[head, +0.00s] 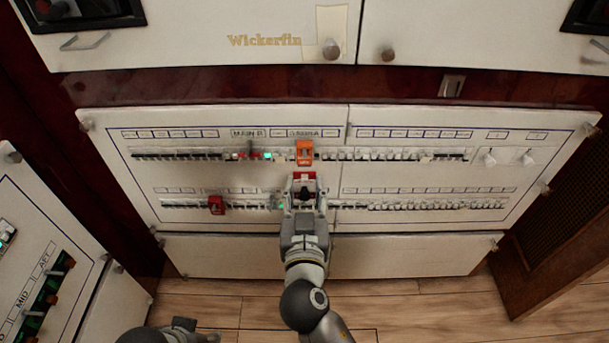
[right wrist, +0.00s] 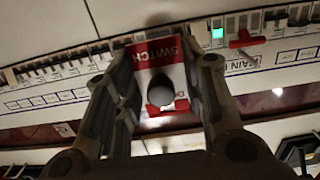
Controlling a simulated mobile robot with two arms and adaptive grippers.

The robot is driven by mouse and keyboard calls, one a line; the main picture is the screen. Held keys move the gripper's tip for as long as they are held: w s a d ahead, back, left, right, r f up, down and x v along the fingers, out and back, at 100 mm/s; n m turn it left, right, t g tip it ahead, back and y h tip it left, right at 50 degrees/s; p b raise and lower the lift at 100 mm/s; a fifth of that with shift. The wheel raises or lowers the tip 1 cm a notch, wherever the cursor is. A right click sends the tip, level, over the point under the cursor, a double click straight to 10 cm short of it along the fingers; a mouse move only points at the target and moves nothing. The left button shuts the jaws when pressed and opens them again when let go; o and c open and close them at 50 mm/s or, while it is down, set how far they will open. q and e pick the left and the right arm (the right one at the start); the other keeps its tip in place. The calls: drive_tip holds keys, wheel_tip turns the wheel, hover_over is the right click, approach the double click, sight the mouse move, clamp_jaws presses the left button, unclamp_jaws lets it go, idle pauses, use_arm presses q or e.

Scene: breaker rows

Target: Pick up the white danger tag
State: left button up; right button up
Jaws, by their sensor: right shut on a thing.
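The white danger tag (right wrist: 146,74), with red printed bands, is between the fingers of my right gripper (right wrist: 158,95) in the right wrist view. The fingers press on its two sides, and part of the word "SWITCH" shows on it. A dark round shape covers its middle. In the head view, my right gripper (head: 304,193) is at the centre of the breaker panel, with the tag's red part (head: 304,175) showing at its fingertips.
An orange device (head: 305,152) sits on the upper breaker row just above the tag. A red device (head: 216,204) sits on the lower row to the left. The white panel (head: 420,255) below the rows is bare. Another switch panel (head: 60,215) stands at left.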

use_arm(q)
drive_tip(key=shift+f+b, duration=0.7)
drive_tip(key=shift+f, duration=0.05)
use_arm(e)
drive_tip(key=s, duration=1.2)
use_arm(q)
drive_tip(key=shift+w+f, duration=0.1)
use_arm(e)
drive_tip(key=shift+r, duration=0.15)
